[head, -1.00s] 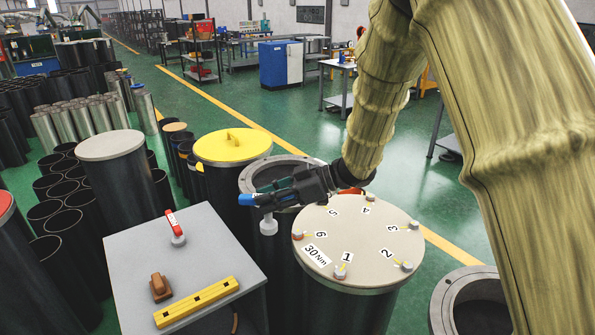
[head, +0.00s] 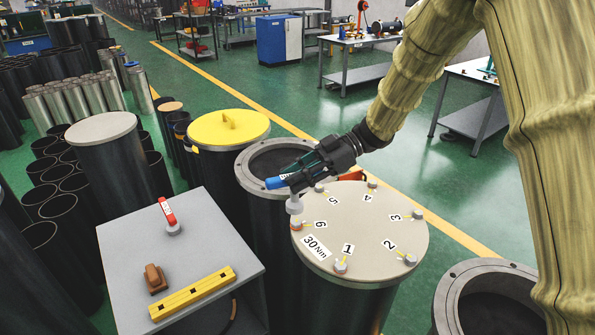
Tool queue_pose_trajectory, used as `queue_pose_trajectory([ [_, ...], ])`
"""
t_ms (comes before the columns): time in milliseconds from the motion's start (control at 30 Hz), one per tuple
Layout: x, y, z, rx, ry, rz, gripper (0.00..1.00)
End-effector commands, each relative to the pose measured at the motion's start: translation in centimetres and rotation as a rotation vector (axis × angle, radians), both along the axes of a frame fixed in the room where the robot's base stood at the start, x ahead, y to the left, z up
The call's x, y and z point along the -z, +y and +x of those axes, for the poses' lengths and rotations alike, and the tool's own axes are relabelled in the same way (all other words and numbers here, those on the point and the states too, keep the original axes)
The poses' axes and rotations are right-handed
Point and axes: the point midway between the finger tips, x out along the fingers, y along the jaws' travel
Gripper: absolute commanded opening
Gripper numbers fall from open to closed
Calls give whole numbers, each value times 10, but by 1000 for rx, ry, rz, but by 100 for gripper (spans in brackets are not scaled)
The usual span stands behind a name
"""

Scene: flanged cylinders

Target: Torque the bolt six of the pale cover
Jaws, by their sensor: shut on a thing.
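The pale cover (head: 365,232) lies on a dark cylinder, with numbered bolts around its edge and a "30Nm" label. Bolt six (head: 297,226) is at its left edge, with orange at its base, beside the number 6. My gripper (head: 298,178) is shut on a blue-handled tool (head: 280,183), above the left rear of the cover. The tool's pale grey socket (head: 294,206) hangs down directly over bolt six. I cannot tell whether it touches the bolt. The gripper hides most of the handle.
A grey table (head: 225,235) at the left holds a red-handled tool (head: 167,212), a brown block (head: 155,279) and a yellow bar (head: 193,293). An open flanged cylinder (head: 262,158) and a yellow-covered cylinder (head: 229,130) stand behind. Another open cylinder (head: 450,292) stands right.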

Motion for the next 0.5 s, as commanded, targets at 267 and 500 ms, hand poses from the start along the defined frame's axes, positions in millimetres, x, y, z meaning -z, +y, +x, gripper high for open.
queue_pose_trajectory([
  [267,15,0,0,0,2,2,0],
  [500,28,0,0,1,0,1,0],
])
